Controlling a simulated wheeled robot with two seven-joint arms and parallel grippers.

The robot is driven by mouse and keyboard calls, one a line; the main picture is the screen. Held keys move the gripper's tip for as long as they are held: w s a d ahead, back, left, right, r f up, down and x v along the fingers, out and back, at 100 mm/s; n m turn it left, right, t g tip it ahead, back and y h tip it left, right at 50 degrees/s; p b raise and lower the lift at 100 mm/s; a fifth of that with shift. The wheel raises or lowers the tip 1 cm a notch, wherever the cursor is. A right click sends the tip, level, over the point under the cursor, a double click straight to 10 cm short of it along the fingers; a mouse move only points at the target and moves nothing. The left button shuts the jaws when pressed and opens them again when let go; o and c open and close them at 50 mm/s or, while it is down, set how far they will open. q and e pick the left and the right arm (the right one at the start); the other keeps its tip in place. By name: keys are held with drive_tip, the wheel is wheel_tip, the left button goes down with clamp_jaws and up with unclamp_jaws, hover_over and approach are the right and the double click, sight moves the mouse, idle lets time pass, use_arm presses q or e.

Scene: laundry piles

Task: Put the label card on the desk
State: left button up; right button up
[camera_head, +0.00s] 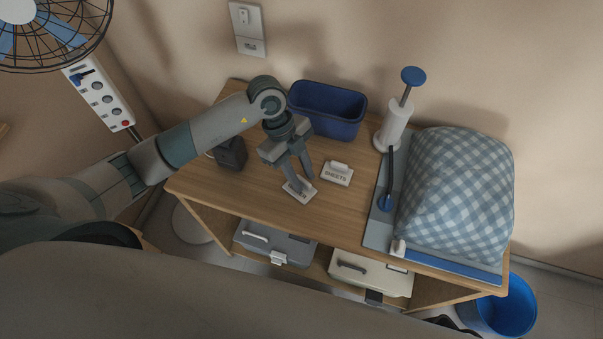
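My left gripper (302,185) points down over the middle of the wooden desk (237,196). Its two fingers stand a little apart, with their tips at a small white label card (294,194), and look shut on it. The fingers cover part of this card, and its lettering is too small to read. The card is at or just above the desk top; I cannot tell whether it touches. A second white card (336,175), marked SHEETS, lies on the desk just to the right. My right gripper is not in view.
A blue bin (328,112) stands behind the gripper, and a dark block (231,153) to its left. A white pump with a blue knob (413,76) and a checked cloth bundle (456,196) fill the right side. Storage boxes (372,275) sit below. The desk's front left is clear.

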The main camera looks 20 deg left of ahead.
use_arm(q)
drive_tip(key=shift+r, duration=0.15)
drive_tip(key=b+v, duration=0.3)
drive_tip(key=v, duration=0.9)
